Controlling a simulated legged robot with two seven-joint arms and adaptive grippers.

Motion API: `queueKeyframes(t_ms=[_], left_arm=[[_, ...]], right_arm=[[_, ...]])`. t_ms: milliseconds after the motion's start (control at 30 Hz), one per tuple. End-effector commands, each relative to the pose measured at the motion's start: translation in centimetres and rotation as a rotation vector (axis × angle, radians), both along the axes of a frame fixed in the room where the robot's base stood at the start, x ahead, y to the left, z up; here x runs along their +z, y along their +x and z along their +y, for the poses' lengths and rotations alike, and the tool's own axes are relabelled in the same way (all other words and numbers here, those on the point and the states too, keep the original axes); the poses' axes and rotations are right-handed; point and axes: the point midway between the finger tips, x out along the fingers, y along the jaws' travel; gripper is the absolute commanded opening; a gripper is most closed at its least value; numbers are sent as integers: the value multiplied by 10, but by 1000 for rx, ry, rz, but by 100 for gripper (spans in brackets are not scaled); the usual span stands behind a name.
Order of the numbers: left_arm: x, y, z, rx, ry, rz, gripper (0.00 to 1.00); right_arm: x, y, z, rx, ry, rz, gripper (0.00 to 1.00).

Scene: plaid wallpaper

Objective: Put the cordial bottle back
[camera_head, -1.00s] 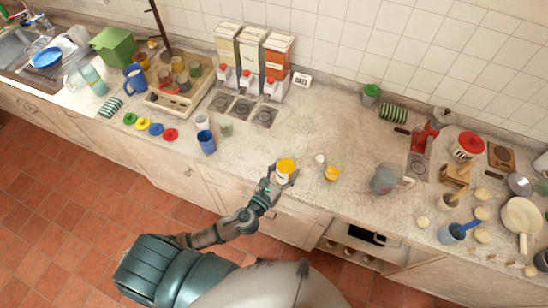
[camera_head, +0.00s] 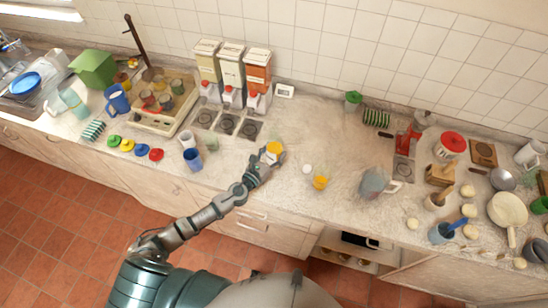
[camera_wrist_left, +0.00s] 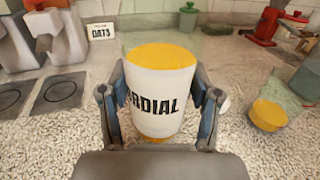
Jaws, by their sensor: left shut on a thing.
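The cordial bottle (camera_wrist_left: 160,90) has a white label reading "RDIAL" and a yellow top, and fills the middle of the left wrist view. In the head view it shows as a small yellow-topped thing (camera_head: 273,148) at the end of my left arm. My left gripper (camera_head: 262,158) is shut on it, with one finger on each side of the label. I cannot tell whether its base touches the counter. My right gripper is in neither view.
Three dispensers (camera_head: 231,70) stand at the wall beside an oats sign (camera_head: 284,91), with dark square pads (camera_head: 228,124) in front. The counter behind the bottle (camera_head: 300,125) is clear.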

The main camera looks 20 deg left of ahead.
Motion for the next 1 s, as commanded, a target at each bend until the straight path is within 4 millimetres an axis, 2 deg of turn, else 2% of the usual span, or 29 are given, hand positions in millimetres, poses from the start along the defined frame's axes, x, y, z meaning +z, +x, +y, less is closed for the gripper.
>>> queueKeyframes(t_ms=[200, 633, 667, 700, 733, 767, 1000], left_arm=[[-32, 0, -1, 1, -1, 0, 2], [-37, 0, 0, 0, 0, -1, 2], [-38, 0, 0, 0, 0, 1, 67], [-37, 0, 0, 0, 1, 2, 77], [-37, 0, 0, 0, 1, 2, 85], [-37, 0, 0, 0, 1, 2, 87], [-37, 0, 0, 0, 1, 2, 87]], right_arm=[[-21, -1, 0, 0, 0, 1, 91], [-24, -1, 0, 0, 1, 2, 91], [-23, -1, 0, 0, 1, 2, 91], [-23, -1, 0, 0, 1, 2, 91], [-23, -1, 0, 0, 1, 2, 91], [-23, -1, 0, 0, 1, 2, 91], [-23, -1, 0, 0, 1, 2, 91]])
